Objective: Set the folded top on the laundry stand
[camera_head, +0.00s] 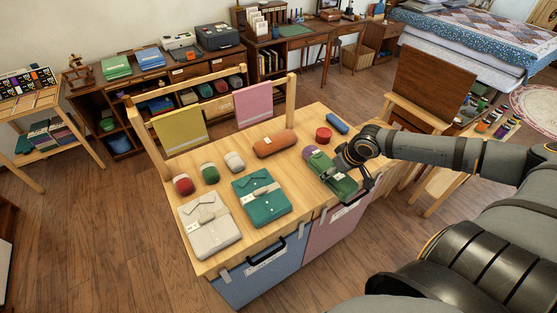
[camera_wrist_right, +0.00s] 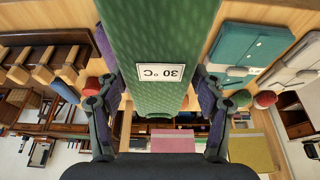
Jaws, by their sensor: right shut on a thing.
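The laundry stand (camera_head: 293,225) is a light wooden table with a rail at its back and blue and pink bins below. My right gripper (camera_head: 350,182) is over its right end, shut on a green folded top (camera_head: 335,180). In the right wrist view, the green top (camera_wrist_right: 160,40) has a textured surface and a white "30 °C" label, with a finger on each side. I cannot tell whether its underside touches the stand. A white folded shirt (camera_head: 209,226) and a teal one (camera_head: 261,198) lie at the stand's left front. My left gripper is not in view.
Yellow (camera_head: 180,130) and pink (camera_head: 254,104) cloths hang on the rail.

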